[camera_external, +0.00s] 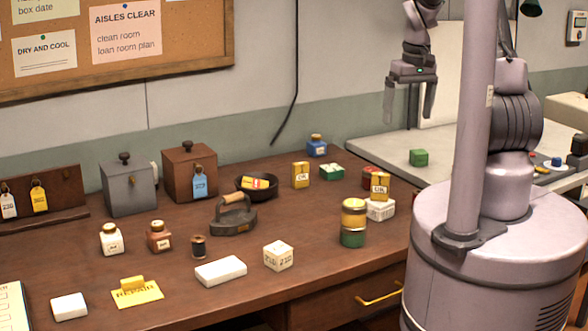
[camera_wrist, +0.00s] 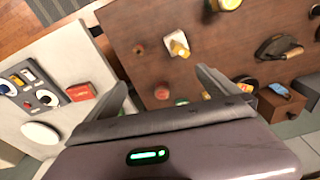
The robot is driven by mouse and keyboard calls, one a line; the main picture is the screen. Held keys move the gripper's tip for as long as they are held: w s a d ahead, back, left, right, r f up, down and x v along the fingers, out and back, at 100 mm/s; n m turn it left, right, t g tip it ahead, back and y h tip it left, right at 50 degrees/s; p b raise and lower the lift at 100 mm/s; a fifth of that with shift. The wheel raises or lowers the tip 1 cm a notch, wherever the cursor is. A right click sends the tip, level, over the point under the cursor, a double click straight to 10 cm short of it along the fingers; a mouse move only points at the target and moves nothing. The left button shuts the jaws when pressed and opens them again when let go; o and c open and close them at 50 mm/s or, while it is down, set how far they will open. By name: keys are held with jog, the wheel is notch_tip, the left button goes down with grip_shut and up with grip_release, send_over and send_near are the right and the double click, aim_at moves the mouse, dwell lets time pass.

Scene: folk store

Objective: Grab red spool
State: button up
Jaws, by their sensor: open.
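A small dark red round thing (camera_external: 369,177), likely the red spool, stands on the brown table behind a yellow box, which partly hides it. In the wrist view a reddish round thing (camera_wrist: 161,92) lies between my fingers in the picture, well below them. Another small red round thing (camera_wrist: 139,48) lies left of the white box there. I cannot tell for sure which is the spool. My gripper (camera_external: 408,118) is open and empty, raised high above the gap between the tables; its fingers (camera_wrist: 161,78) point down.
A dark spool (camera_external: 199,247) and an iron (camera_external: 233,218) stand farther left.

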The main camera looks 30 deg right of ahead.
jog(key=s+a+r+m+t+b, duration=0.1)
jog(key=s+a+r+t+b, duration=0.1)
jog(key=s+a+b, duration=0.4)
jog(key=s+a, duration=0.2)
jog(key=a, duration=0.3)
jog(key=shift+s+a+r+m+t, duration=0.3)
jog(key=shift+a+r, duration=0.05)
jog(key=shift+a, duration=0.05)
jog(key=s+a+b, duration=0.1)
jog(key=s+a, duration=0.1)
jog(key=s, duration=0.1)
jog(key=s+a+f+m+t+y+b, duration=0.1)
jog(key=s+a+b, duration=0.1)
jog(key=s, duration=0.2)
jog(key=s+a+f+y+b, duration=0.1)
jog(key=s+a, duration=0.1)
jog(key=s, duration=0.1)
jog(key=shift+s+a+f+m+t, duration=0.15)
jog(key=shift+a+m+t, duration=0.15)
jog(key=shift+a+t, duration=0.1)
jog(key=c, duration=0.7)
jog(key=shift+c, duration=1.3)
jog(key=shift+r, duration=0.2)
